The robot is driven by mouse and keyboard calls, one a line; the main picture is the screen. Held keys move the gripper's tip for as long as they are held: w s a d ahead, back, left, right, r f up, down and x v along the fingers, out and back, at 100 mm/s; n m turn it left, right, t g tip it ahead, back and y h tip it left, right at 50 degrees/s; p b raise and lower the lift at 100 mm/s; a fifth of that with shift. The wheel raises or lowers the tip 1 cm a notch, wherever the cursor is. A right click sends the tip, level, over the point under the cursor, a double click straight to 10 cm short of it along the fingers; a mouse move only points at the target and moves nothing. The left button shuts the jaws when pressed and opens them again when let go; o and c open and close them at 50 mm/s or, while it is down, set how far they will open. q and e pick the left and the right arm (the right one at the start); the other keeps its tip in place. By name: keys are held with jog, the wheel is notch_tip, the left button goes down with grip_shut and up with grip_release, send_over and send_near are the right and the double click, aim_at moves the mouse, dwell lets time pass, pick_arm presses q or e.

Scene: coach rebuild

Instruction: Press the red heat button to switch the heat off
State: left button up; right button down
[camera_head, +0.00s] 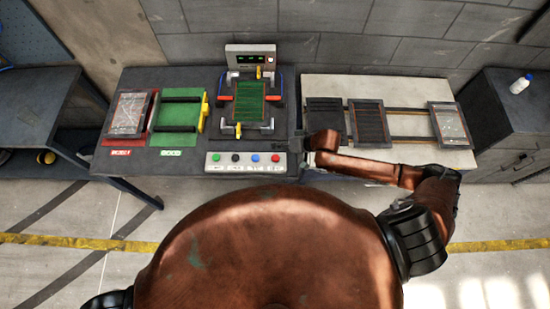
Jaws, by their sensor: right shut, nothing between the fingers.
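The red heat button (276,158) is the rightmost button on a pale control panel (245,168) at the front of the dark bench. My right gripper (286,150) reaches in from the right, shut and empty. Its dark fingers lie just above and right of the red button in the picture. I cannot tell whether they touch it. My left gripper is not in view.
Green, black and blue buttons (255,158) sit left of the red one. A fixture with a green board (249,101) stands behind. A red reject tray (103,140) and green good tray (180,137) lie left. Dark panels (369,123) lie on a pale table right.

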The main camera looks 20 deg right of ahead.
jog(key=b, duration=0.7)
send_over(277, 158)
notch_tip(277, 158, down, 6)
jog(key=shift+f, duration=1.1)
jog(key=shift+f, duration=0.2)
jog(key=shift+f, duration=0.2)
jog(key=shift+f, duration=0.5)
dwell(0.7)
jog(key=shift+s+r, duration=0.1)
jog(key=shift+r+p, duration=0.8)
jog(key=shift+p, duration=0.35)
